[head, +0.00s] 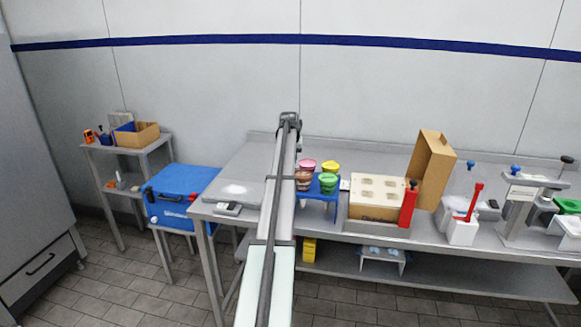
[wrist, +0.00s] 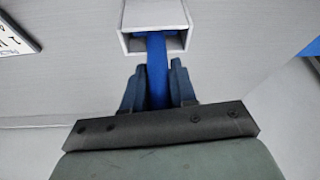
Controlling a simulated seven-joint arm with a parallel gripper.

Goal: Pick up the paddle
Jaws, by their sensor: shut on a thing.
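In the wrist view, a blue paddle handle (wrist: 156,48) runs between the two fingers of my gripper (wrist: 157,72). My gripper is shut on this handle. The handle's far end goes into the open mouth of a white box-shaped holder (wrist: 157,15); whatever part of the paddle is inside is hidden. In the head view my arm covers the gripper, the blue handle and this holder.
A keypad device (head: 228,209) lies left of my arm. A blue stand (head: 318,194) with several colored tubs is close on its right. Farther right are a cardboard box (head: 378,198) and a white holder (head: 462,232) with a red handle (head: 475,200).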

